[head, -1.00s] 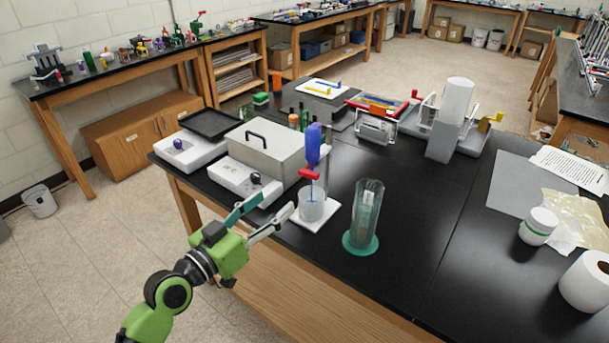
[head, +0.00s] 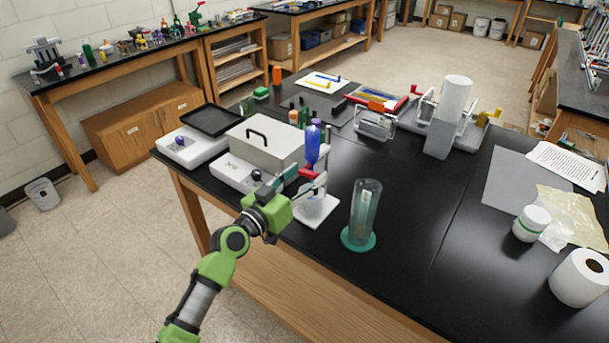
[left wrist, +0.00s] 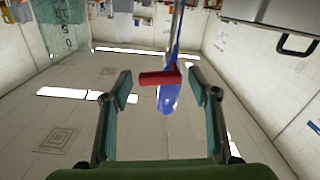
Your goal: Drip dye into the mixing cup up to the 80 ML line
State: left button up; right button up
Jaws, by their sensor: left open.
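The dye holder (head: 312,142) is an upright blue vessel with a red valve handle (head: 308,173) below it. The translucent mixing cup (head: 312,206) stands on a white square base (head: 322,217) beneath, partly hidden by my left gripper. Its level and line cannot be read. My left gripper (head: 307,180) is open, its fingers at the height of the red handle. In the left wrist view, the red handle (left wrist: 160,78) shows between the two teal fingertips, with a gap on each side; the blue dye vessel (left wrist: 169,102) is behind it.
A clear cylinder on a green foot (head: 362,222) stands close to the right of the cup. A grey box with a black handle (head: 266,150) and a white device (head: 240,172) are at the left.

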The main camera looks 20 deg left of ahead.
pick_arm(q)
jog(key=c, duration=1.1)
jog(key=n, duration=0.3)
jog(key=r+n, duration=0.1)
jog(key=n, duration=0.1)
jog(key=a+n+p, duration=0.1)
jog(key=n, duration=0.2)
jog(key=shift+w+r+n, duration=0.15)
jog(key=shift+r+n, duration=0.1)
jog(key=shift+n, duration=0.05)
jog(key=n, duration=0.3)
jog(key=shift+w+a+r+p, duration=0.1)
jog(key=shift+a+p, duration=0.2)
jog(key=shift+a, duration=0.05)
jog(key=shift+w+a+n, duration=0.1)
jog(key=shift+a+n, duration=0.05)
jog(key=shift+n, duration=0.9)
jog(key=shift+w+a+n, duration=0.1)
jog(key=shift+a+n, duration=0.05)
jog(key=shift+n, duration=0.9)
